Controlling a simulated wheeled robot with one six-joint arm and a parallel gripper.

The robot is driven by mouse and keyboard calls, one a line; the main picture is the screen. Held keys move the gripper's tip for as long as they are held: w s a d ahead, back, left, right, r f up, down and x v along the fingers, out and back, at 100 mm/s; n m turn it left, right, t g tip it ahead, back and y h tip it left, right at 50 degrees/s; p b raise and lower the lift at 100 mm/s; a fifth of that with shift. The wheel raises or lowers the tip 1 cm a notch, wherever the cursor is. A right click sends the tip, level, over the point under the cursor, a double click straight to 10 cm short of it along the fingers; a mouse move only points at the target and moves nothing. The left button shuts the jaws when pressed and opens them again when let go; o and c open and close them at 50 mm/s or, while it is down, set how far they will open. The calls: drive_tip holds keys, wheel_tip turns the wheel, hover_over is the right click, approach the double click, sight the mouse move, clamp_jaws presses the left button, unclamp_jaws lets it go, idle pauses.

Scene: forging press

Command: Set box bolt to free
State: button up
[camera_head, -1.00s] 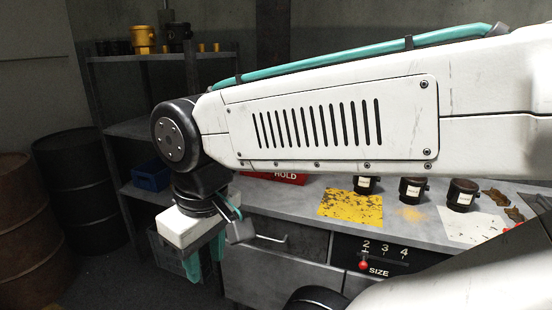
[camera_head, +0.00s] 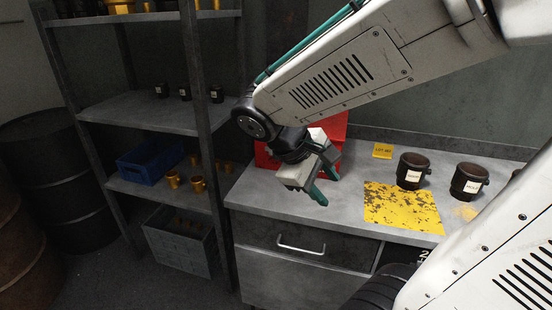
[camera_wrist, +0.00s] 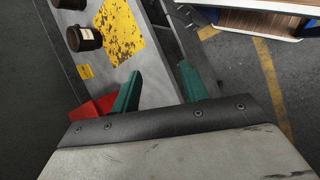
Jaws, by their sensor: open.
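A red box (camera_head: 333,128) stands at the back left of the grey workbench, largely hidden behind my arm and gripper. Its red corner also shows in the wrist view (camera_wrist: 92,107). I cannot make out a bolt on it in these frames. My gripper (camera_head: 326,188) is in front of the box, above the bench top, with its green fingers apart and nothing between them. The fingers also show spread in the wrist view (camera_wrist: 158,88).
A yellow worn plate (camera_head: 402,208) lies on the bench, with dark labelled pots (camera_head: 413,171) behind it. A yellow tag (camera_head: 382,151) is nearby. Left is a shelf rack with a blue crate (camera_head: 148,160) and brass cups. A drawer handle (camera_head: 301,246) juts from the bench front.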

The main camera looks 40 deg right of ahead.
drive_tip(key=w+d+f+n+h, duration=0.1)
drive_tip(key=w+d+n+h, duration=0.25)
drive_tip(key=w, duration=0.25)
drive_tip(key=n+t+h, duration=0.6)
drive_tip(key=n+t, duration=0.4)
drive_tip(key=n, duration=0.4)
approach(275, 158)
drive_tip(key=shift+s+x, duration=0.2)
drive_tip(key=shift+x, duration=0.7)
drive_tip(key=shift+w+d+f+t, duration=0.15)
drive_tip(key=shift+w+d+t, duration=0.05)
drive_tip(key=shift+t, duration=0.1)
drive_tip(key=x, duration=0.7)
drive_tip(key=shift+d, duration=0.2)
